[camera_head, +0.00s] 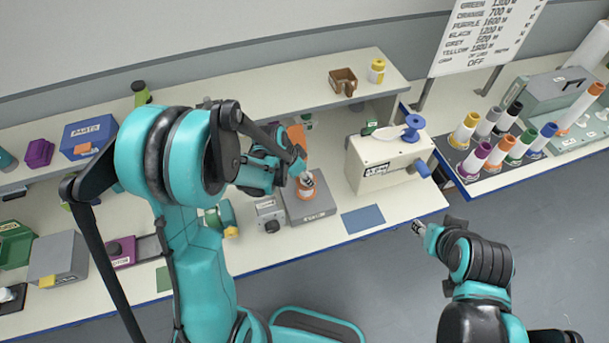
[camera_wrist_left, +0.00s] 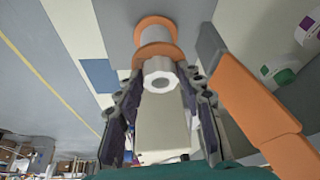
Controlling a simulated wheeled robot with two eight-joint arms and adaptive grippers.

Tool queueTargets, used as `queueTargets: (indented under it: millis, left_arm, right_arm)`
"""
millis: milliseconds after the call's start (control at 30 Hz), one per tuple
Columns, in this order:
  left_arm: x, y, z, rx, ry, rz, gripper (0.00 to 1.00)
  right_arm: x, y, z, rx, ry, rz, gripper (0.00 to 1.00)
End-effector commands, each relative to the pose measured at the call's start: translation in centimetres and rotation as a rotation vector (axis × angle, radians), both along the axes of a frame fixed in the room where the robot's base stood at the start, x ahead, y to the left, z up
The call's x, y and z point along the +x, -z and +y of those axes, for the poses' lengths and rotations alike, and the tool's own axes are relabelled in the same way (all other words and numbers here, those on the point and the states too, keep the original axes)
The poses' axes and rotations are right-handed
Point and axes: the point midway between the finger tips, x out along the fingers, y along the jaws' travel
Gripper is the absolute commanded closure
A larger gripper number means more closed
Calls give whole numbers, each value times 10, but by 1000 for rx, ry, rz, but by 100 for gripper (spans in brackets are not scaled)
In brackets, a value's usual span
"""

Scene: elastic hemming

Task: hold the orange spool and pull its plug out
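The orange spool (camera_head: 306,194) stands on a grey box on the bench. In the left wrist view the orange spool (camera_wrist_left: 157,35) has orange flanges and a pale body, with a whitish faceted plug (camera_wrist_left: 160,76) at its near end. My left gripper (camera_head: 303,178) is over the spool. In the left wrist view my left gripper (camera_wrist_left: 160,90) is open, its fingers spread either side of the plug with visible gaps. My right gripper (camera_head: 418,228) is off the bench's front edge, away from the spool; its finger opening is too small to tell.
An orange upright piece (camera_head: 297,136) stands close behind the spool. A cream machine (camera_head: 386,163) with a blue spool is to the right. A rack of coloured spools (camera_head: 484,154) stands farther right. A blue mat (camera_head: 363,219) lies flat and clear before the machine.

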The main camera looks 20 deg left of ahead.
Motion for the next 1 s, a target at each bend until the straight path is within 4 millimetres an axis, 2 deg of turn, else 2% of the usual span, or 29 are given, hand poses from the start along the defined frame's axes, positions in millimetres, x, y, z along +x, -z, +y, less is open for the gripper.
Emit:
queueTargets:
  millis: [333,467,1000]
  left_arm:
    - [0,0,0,0,0,0,43]
    - [-3,-8,2,0,0,0,43]
    - [-31,-97,27,0,-1,1,43]
  right_arm:
    - [0,0,0,0,0,0,60]
    - [0,0,0,0,0,0,60]
    - [0,0,0,0,0,0,60]
